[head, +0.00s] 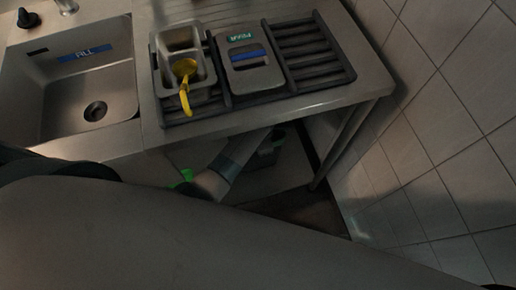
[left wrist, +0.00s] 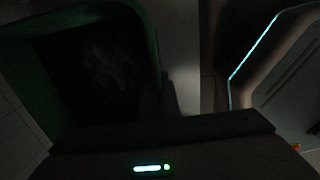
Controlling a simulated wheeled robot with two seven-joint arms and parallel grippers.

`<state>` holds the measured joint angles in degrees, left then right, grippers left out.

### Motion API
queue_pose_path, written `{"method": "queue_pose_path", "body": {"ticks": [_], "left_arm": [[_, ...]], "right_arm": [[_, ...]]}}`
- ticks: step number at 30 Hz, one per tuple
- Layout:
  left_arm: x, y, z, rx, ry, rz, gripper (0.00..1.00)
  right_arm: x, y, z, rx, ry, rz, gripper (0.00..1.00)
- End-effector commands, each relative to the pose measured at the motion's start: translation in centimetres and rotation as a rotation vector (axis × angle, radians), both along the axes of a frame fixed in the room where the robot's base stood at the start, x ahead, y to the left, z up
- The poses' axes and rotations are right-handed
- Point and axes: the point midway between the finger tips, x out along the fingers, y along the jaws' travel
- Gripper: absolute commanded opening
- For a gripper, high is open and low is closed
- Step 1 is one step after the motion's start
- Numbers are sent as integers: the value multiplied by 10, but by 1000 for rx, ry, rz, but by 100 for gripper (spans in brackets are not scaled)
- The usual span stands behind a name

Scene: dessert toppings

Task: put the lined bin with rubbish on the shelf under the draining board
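In the left wrist view the lined bin (left wrist: 154,35) is dark, with a green rim. Crumpled rubbish (left wrist: 105,65) shows faintly inside. My left gripper (left wrist: 168,95) is at the bin's right wall; the picture is too dark to show whether its fingers are closed on it. In the head view a pale link of my arm reaches under the draining board (head: 180,122). Green patches (head: 186,174) show beside that link, and the rest of the bin is mostly hidden there. The grey shelf (head: 287,177) lies below the board. My right gripper is out of view.
A sink (head: 60,112) is left of the board. On the board stand a rack (head: 315,72), a metal container (head: 168,40) with a yellow scoop (head: 184,75), and a lidded grey container (head: 250,78). A table leg (head: 338,145) and tiled wall (head: 440,120) bound the right side.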

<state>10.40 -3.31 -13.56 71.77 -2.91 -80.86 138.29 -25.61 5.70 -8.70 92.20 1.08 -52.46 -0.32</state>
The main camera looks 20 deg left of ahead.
Motion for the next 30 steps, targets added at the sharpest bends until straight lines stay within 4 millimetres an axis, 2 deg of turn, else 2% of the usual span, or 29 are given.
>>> {"method": "queue_pose_path", "body": {"ticks": [16,19,30], "left_arm": [[1,-2,-3,0,-4,1,0],[0,-2,-4,0,-1,1,22],[0,-1,-2,1,-1,1,22]], "right_arm": [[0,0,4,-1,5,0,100],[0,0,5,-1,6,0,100],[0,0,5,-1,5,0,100]]}}
